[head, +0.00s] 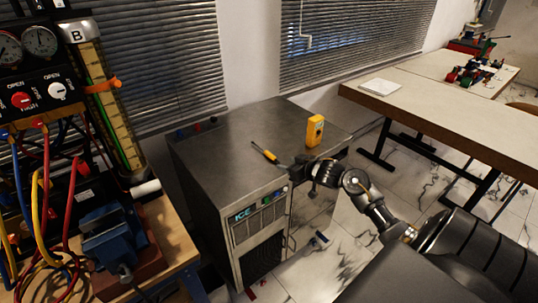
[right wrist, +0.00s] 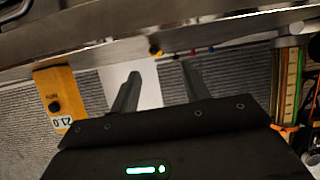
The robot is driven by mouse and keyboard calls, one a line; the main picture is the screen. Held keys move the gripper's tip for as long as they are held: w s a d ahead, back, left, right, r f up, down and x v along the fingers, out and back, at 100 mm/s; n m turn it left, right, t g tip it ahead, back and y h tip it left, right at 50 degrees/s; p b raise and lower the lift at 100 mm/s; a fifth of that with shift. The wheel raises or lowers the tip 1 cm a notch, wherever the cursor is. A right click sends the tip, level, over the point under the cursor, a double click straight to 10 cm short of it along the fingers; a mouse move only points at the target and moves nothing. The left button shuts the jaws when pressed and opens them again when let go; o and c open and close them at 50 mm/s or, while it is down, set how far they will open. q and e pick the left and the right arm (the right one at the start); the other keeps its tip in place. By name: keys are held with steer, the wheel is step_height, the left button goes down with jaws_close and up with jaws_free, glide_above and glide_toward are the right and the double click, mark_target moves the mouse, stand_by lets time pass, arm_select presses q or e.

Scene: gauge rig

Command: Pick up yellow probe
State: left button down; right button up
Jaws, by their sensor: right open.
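The yellow probe (head: 264,152) lies on the metal top of the cabinet (head: 225,160), near its front. It is slim, with yellow and dark parts, and its near end points toward my right gripper (head: 292,169). My right gripper is open beside that end at the cabinet's front edge, with nothing between its fingers. In the right wrist view, its fingers (right wrist: 160,78) are spread, and a small yellow and dark piece, seemingly the probe (right wrist: 155,49), shows beyond the gap between them. My left gripper is not in view.
A yellow meter (head: 315,131) stands upright on the cabinet behind my right gripper; it also shows in the right wrist view (right wrist: 57,97). A gauge rig (head: 40,90) with hoses and a blue vise (head: 112,240) are at left. A long table (head: 430,95) is at right.

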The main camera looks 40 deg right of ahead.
mark_target(272, 155)
steer(key=shift+w+d+r+p+x, duration=0.1)
steer(key=shift+d+r+x, duration=0.1)
steer(key=shift+x, duration=1.65)
steer(key=shift+w+d+r+p+x, duration=0.15)
steer(key=shift+r+x, duration=0.1)
steer(key=shift+x, duration=1.6)
steer(key=shift+w+d+r+p+x, duration=0.1)
steer(key=shift+d+r+x, duration=0.1)
steer(key=shift+x, duration=1.65)
steer(key=shift+s, duration=0.1)
steer(key=shift+c, duration=0.3)
jaws_close()
